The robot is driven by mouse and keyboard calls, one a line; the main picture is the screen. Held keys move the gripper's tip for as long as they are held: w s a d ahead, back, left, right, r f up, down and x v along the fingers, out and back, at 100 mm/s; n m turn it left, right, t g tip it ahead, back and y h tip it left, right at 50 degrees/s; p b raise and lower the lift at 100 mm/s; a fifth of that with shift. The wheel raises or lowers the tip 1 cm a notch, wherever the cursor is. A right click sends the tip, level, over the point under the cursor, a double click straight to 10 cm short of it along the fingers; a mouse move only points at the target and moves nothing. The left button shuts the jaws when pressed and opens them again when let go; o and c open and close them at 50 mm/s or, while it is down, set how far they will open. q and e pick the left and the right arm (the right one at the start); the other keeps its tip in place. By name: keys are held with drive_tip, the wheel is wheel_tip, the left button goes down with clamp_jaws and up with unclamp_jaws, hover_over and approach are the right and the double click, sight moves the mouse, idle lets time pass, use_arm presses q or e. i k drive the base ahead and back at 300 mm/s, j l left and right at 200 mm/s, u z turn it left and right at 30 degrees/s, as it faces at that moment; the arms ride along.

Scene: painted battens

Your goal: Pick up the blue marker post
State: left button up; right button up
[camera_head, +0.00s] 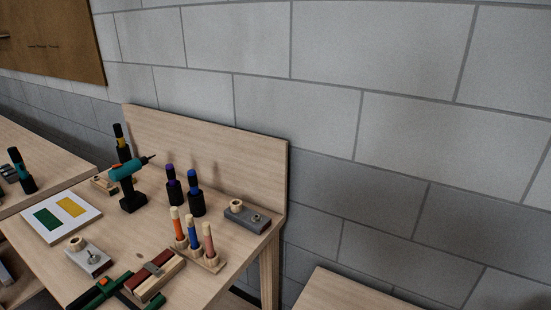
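A blue post (193,235) with a pale wooden top stands upright in a small wooden stand (213,266) near the workbench's right front edge. An orange post (178,227) stands to its left and a salmon-pink post (209,243) to its right, in the same stand. All three are close together, and the blue one is in the middle. Neither of my grippers is in view.
Black bottles with purple (173,187) and blue (194,195) parts stand behind the posts. A grey block (247,216) lies to the right. A dark red batten (150,274) and green-black tools (100,292) lie in front left. A teal drill (127,178) stands farther back.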

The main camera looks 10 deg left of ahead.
sight(188, 218)
drive_tip(key=j+z, duration=0.15)
drive_tip(key=j, duration=0.35)
drive_tip(key=k+j+z, duration=0.1)
drive_tip(key=j, duration=0.4)
drive_tip(key=k+j+z, duration=0.15)
drive_tip(key=j, duration=0.35)
